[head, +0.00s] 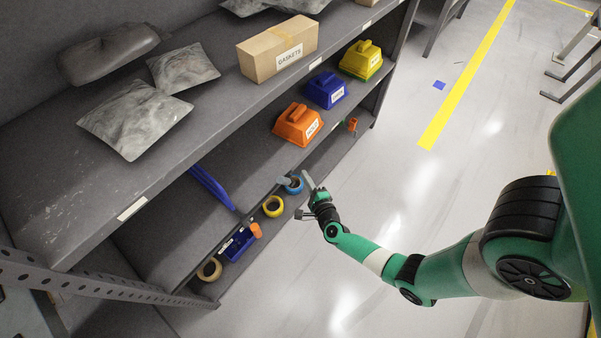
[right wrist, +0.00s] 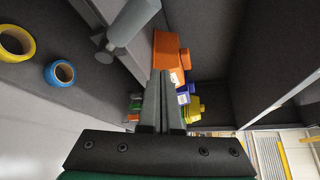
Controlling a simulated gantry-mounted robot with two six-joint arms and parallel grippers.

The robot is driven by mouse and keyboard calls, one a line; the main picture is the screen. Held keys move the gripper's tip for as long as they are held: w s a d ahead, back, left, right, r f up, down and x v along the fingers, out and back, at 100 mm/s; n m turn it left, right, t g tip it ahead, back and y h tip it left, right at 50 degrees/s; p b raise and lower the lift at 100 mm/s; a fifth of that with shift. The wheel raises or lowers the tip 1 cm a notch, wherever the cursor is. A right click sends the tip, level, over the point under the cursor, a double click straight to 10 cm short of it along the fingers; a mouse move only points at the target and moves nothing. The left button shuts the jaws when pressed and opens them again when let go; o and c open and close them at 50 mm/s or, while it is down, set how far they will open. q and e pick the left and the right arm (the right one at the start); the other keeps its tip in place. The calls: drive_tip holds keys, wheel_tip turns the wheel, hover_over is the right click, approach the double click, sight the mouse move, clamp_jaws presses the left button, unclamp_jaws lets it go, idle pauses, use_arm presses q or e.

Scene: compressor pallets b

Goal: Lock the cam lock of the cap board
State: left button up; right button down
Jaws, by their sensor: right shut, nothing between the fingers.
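My right gripper (head: 309,183) is at the front edge of the lower shelf in the head view, beside a grey cylindrical part (head: 284,181). In the right wrist view my right gripper (right wrist: 161,74) has its fingers together with nothing between them. A grey cylinder with a knob (right wrist: 130,22) sticks out from the shelf edge at upper left of the fingers, apart from them in the picture. It may be the cam lock, but I cannot tell for sure. I cannot make out the cap board. My left gripper is not in view.
Blue (head: 293,185), yellow (head: 273,206) and tan (head: 209,269) tape rolls lie lower down. A gaskets box (head: 277,48) sits above.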

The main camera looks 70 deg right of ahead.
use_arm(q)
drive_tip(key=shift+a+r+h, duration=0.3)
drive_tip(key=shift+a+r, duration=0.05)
use_arm(e)
drive_tip(key=s+a+f, duration=0.2)
drive_tip(key=s+a, duration=0.2)
drive_tip(key=a, duration=0.2)
drive_tip(key=shift+s, duration=0.25)
drive_tip(key=shift+a, duration=0.1)
